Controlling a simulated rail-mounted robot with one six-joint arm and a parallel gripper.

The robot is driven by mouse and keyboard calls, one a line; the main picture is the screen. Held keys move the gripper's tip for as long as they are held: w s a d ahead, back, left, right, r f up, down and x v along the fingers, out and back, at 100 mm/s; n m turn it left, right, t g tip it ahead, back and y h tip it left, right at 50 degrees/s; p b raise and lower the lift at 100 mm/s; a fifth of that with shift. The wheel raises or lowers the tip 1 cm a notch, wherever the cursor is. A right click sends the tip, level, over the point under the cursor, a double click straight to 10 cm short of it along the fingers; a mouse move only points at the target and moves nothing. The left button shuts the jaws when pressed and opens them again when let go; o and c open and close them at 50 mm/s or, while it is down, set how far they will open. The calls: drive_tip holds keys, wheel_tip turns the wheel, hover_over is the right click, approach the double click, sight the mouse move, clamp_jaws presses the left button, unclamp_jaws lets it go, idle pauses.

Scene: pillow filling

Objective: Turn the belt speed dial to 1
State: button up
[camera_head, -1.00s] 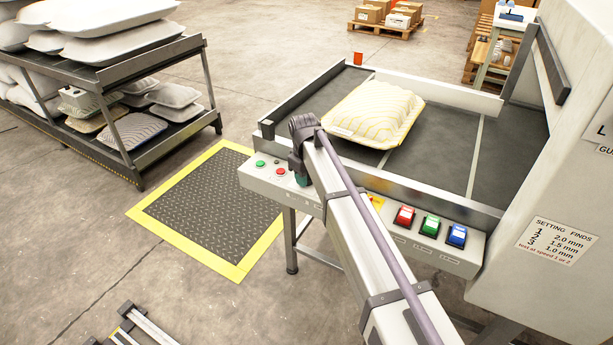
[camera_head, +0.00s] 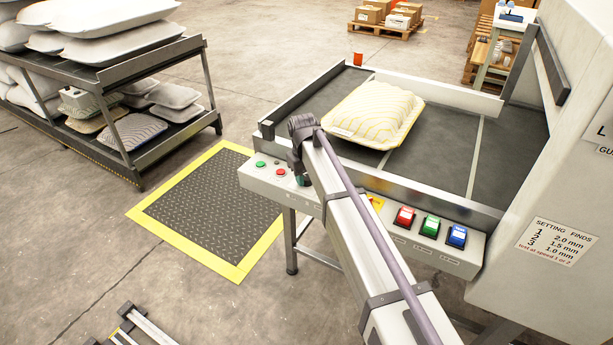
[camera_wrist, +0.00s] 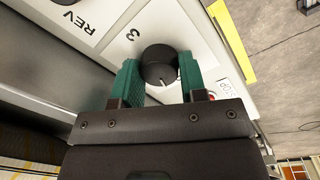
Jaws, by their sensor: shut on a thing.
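The dial (camera_wrist: 158,62) is a dark round knob on the light control panel (camera_wrist: 195,30) in the wrist view. A short white mark shows on its lower edge, and a printed "3" stands to its upper left. My gripper (camera_wrist: 158,70) has its two green fingers on either side of the knob and is shut on it. Other numbers around the dial are not visible. In the head view my arm's end is over the left part of the control panel (camera_head: 262,182) and hides the dial.
Green (camera_head: 260,164) and red (camera_head: 281,171) round buttons sit left of my wrist. Red (camera_head: 404,216), green (camera_head: 430,227) and blue (camera_head: 457,236) switches sit to the right. A patterned pillow (camera_head: 375,112) lies on the dark belt (camera_head: 440,150). A "REV" label shows in the wrist view.

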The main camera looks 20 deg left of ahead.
drive_tip(key=m, duration=0.3)
drive_tip(key=shift+m, duration=2.3)
drive_tip(key=o, duration=0.9)
drive_tip(key=shift+r, duration=0.1)
drive_tip(key=r+p, duration=1)
drive_tip(key=shift+a+r+p, duration=0.25)
drive_tip(key=shift+a+p, duration=0.05)
drive_tip(key=shift+p, duration=0.05)
